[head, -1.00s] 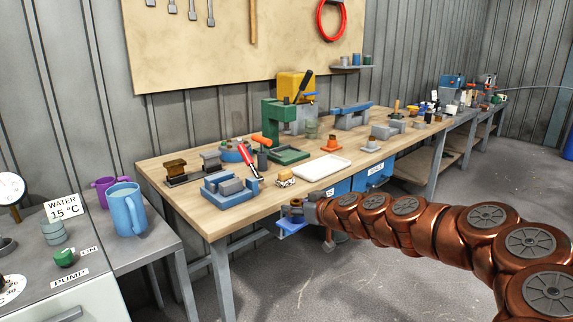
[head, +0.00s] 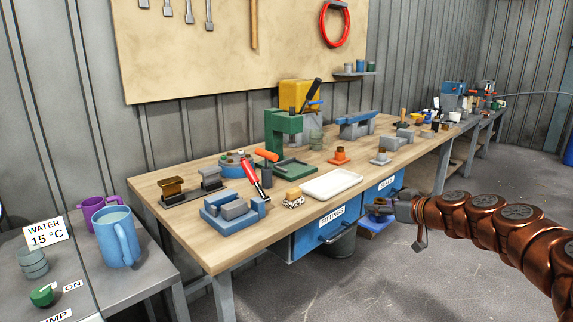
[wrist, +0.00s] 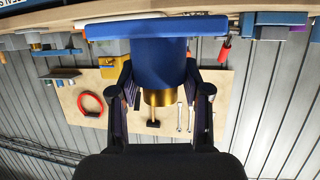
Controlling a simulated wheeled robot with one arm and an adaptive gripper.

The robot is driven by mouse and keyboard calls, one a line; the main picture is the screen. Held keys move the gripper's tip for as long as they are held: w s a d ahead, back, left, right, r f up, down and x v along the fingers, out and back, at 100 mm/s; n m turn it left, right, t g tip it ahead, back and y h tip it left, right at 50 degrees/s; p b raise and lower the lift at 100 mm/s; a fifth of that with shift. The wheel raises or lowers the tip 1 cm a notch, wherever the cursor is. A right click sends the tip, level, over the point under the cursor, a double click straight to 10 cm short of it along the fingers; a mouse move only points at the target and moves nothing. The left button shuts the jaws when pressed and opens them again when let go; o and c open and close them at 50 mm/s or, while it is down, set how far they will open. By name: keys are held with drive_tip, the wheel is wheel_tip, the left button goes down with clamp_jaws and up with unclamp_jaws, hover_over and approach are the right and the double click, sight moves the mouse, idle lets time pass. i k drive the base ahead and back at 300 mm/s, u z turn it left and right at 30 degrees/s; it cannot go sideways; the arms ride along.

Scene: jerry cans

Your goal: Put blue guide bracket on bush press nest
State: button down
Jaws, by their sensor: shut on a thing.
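My gripper (head: 378,207) is low in front of the bench, by the blue drawers, with the blue guide bracket (head: 374,229) hanging from it. In the wrist view my gripper (wrist: 160,80) is shut on the bracket's round blue body (wrist: 158,58), one finger on each side. A wide blue flange (wrist: 150,27) and a brass-coloured band (wrist: 159,98) show at the bracket's two ends. A green press (head: 284,128) stands on the bench with a green base (head: 290,168), apart from my gripper. I cannot tell the nest clearly on it.
The wooden bench (head: 245,238) holds a white tray (head: 333,184), a blue vise-like block (head: 228,218), a red-handled tool (head: 250,173) and an orange-based fixture (head: 339,157). Blue drawers (head: 333,220) are under its front edge. A side table with a blue jug (head: 116,238) is at left. Floor at right is clear.

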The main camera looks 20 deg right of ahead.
sight(292, 167)
drive_tip(key=i, duration=1.1)
